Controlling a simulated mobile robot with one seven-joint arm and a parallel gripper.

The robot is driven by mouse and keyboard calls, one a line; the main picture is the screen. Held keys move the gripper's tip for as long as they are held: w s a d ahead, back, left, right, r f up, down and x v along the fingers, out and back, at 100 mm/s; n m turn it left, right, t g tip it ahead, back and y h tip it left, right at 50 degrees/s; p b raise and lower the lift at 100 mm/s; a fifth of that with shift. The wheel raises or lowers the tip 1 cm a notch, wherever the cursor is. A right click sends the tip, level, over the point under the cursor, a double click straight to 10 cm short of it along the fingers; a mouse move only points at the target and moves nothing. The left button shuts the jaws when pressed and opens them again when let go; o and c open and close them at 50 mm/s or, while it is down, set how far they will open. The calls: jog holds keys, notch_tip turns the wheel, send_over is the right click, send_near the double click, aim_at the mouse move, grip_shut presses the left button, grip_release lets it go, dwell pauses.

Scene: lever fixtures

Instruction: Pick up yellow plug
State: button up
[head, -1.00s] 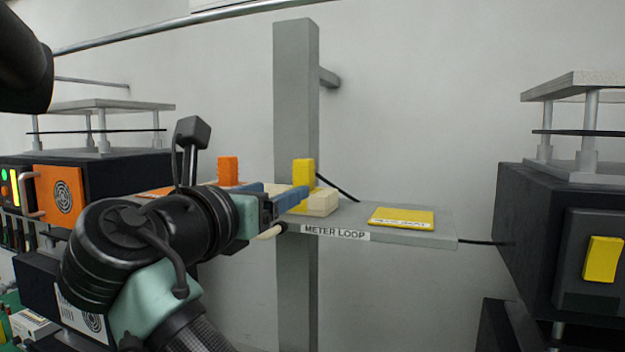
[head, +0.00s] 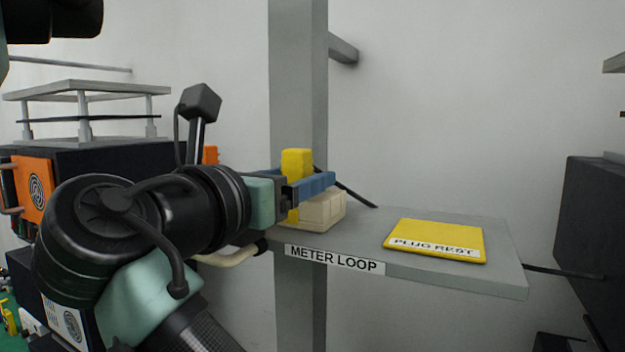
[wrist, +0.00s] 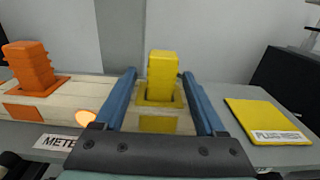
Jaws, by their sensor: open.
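The yellow plug (head: 297,163) stands upright in a cream socket block (head: 322,210) on the grey shelf. In the wrist view the yellow plug (wrist: 162,72) rises from a yellow-rimmed socket, centred between my fingers. My gripper (head: 307,180) is open, with one blue finger on each side of the plug. The wrist view shows my gripper (wrist: 160,85) with gaps between the fingers and the plug. The plug's lower part is partly hidden by the near finger in the head view.
An orange plug (wrist: 30,66) stands in the same block to the left. A yellow PLUG REST pad (head: 436,238) lies on the shelf (head: 490,225) to the right. A grey post (head: 298,80) rises behind. A dark cabinet (head: 595,215) stands at the right.

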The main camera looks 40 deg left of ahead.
jog(key=shift+s+d+r, duration=0.25)
jog(key=shift+s+r, duration=0.1)
jog(key=shift+s, duration=0.3)
jog(key=shift+c, duration=0.4)
jog(key=shift+w+a+f, duration=0.1)
jog(key=shift+w+f, duration=0.05)
jog(key=shift+w, duration=0.05)
jog(key=c, duration=0.5)
jog(key=shift+c, duration=1.1)
jog(key=shift+s, duration=0.1)
grip_shut()
